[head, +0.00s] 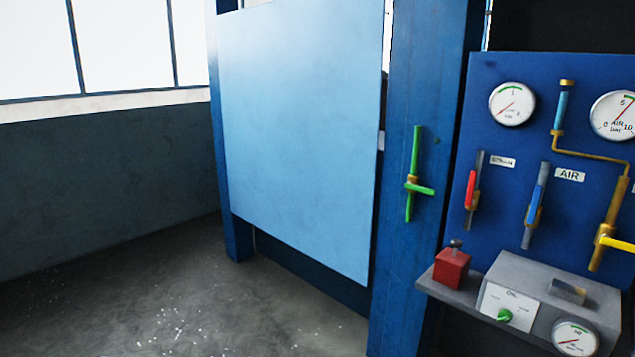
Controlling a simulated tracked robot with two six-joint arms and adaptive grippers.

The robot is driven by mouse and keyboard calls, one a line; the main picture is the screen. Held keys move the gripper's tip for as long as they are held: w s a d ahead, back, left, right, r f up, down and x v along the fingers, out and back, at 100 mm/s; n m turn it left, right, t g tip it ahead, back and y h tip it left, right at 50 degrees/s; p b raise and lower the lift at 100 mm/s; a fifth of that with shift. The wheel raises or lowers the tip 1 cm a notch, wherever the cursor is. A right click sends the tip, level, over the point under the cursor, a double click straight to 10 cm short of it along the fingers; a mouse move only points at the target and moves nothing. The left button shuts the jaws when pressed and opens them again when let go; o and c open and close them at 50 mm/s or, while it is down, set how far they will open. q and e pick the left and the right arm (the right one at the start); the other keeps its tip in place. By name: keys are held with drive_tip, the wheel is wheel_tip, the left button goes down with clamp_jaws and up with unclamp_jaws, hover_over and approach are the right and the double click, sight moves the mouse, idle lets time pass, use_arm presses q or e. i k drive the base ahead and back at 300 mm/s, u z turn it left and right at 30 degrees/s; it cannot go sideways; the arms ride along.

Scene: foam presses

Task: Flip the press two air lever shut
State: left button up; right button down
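The air lever (535,205) has a blue handle and sits on a short grey pipe of the blue valve panel (515,230), at the right of the head view. Its handle points up, roughly along the pipe. A white label reading AIR (570,175) is just up and right of it. No marking that names this as press two can be read. Neither of my grippers is in view, and nothing touches the lever.
A red-handled lever (471,190) is to the left, a yellow one (618,243) to the right, and a green one (420,189) on the blue post. A grey control box (555,290) and red block (452,268) jut out below. Gauges (512,104) sit above. Floor at left is clear.

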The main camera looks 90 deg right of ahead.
sight(530, 218)
drive_tip(key=u, duration=1)
drive_tip(key=i, duration=0.15)
drive_tip(key=z, duration=2.4)
drive_tip(key=i, duration=0.2)
drive_tip(key=z, duration=1.8)
drive_tip(key=k, duration=0.65)
drive_tip(key=z, duration=0.4)
drive_tip(key=i, duration=1.65)
drive_tip(key=u, duration=0.3)
